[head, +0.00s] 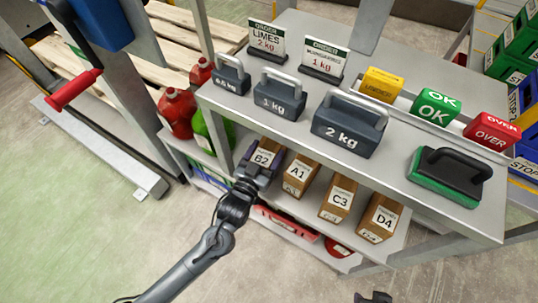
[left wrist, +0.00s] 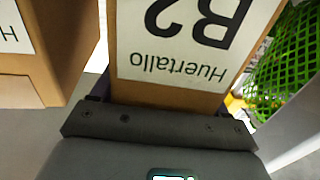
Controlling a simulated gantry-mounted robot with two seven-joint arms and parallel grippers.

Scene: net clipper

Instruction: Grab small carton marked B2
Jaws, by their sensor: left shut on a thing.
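The small brown carton marked B2 (head: 264,156) is on the middle shelf, at the left end of a row of cartons. My left gripper (head: 258,167) reaches in from the front and is shut on this carton. In the left wrist view the carton's white label (left wrist: 200,40) reads B2 and Huertallo upside down, close in front of the gripper's dark palm. Whether the carton's base touches the shelf is hidden. A dark part, probably my right gripper (head: 374,297), just shows at the bottom edge; its fingers cannot be made out.
Carton A1 (head: 300,175) stands to the right of B2, then C3 (head: 338,197) and D4 (head: 380,217). A green net (left wrist: 287,60) is close on B2's other side. The top shelf (head: 290,140) overhangs the row, with weights on it. The floor in front is clear.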

